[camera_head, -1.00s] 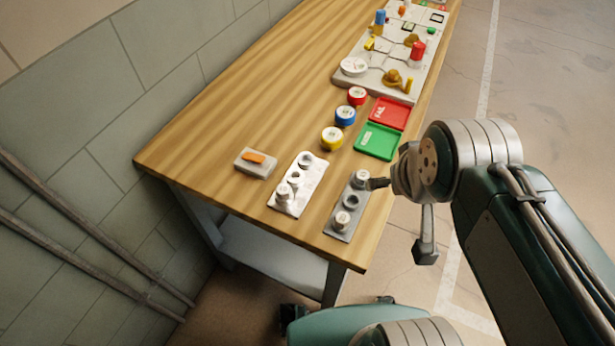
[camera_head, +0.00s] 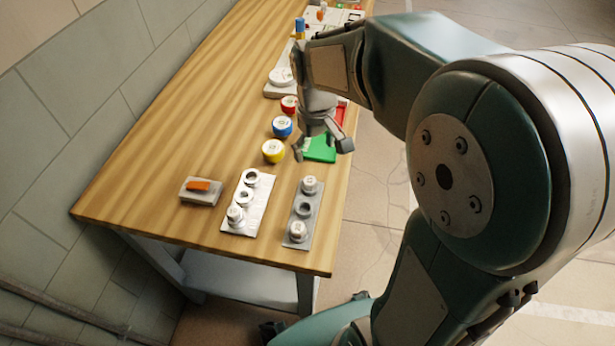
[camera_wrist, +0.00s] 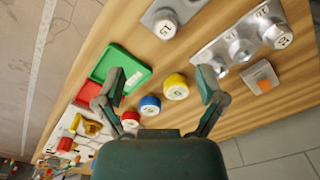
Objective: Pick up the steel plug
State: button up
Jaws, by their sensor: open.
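Pale metallic capped plugs stand on two plates; I cannot tell which one is the steel plug. The grey plate (camera_head: 289,241) has a plug at its far end (camera_head: 309,185), an open ring in the middle (camera_head: 303,209) and a plug at its near end (camera_head: 297,231). The lighter plate (camera_head: 256,210) beside it has a plug (camera_head: 235,214) at its near end and two ring-like sockets. My gripper (camera_head: 322,151) is open and empty, pointing down above the green tray, beyond both plates. In the wrist view, the open fingers (camera_wrist: 158,82) frame coloured discs, with a plug (camera_wrist: 165,26) on the grey plate farther up.
Yellow (camera_head: 273,151), blue (camera_head: 282,127) and red (camera_head: 289,104) discs stand left of the green tray (camera_head: 321,153). A grey block with an orange top (camera_head: 201,191) lies left of the plates. A cluttered board (camera_head: 278,91) is farther back. The table's left side is clear.

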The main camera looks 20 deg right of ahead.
send_over(310, 180)
jog(key=f, duration=0.5)
jog(key=shift+s+d+f, duration=0.2)
jog(key=shift+s+d, duration=0.05)
jog(key=shift+d, duration=0.05)
jog(key=f, duration=0.5)
jog(key=shift+w+a, duration=0.25)
jog(key=shift+a, duration=0.1)
grip_shut()
